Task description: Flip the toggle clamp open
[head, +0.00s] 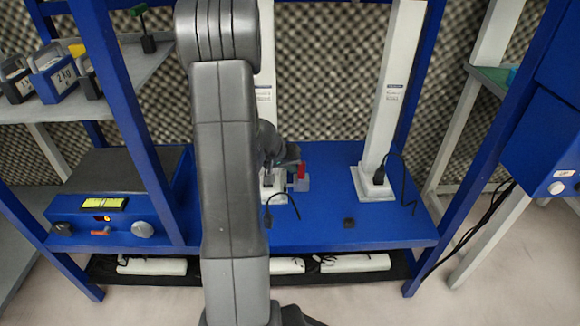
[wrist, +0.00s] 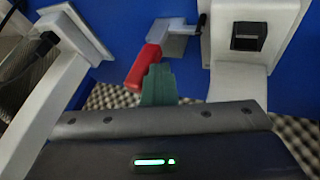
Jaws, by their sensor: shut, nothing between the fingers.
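The toggle clamp has a red handle (wrist: 145,66) and a grey metal body (wrist: 176,36) on the blue bench in the wrist view. In the head view its red handle (head: 301,170) shows just right of my gripper, above a pale base (head: 301,184). My gripper (wrist: 158,84) is shut and empty; its green fingers are right beside the lower end of the handle and overlap it in the picture. I cannot tell whether they touch. In the head view my gripper (head: 291,167) is small and partly hidden by my arm.
White posts (head: 394,90) rise from the blue bench (head: 330,215). Dark cables lie near their feet. A blue box with knobs (head: 110,215) stands at the left. Weights (head: 55,75) sit on a shelf. The bench's front right is mostly clear.

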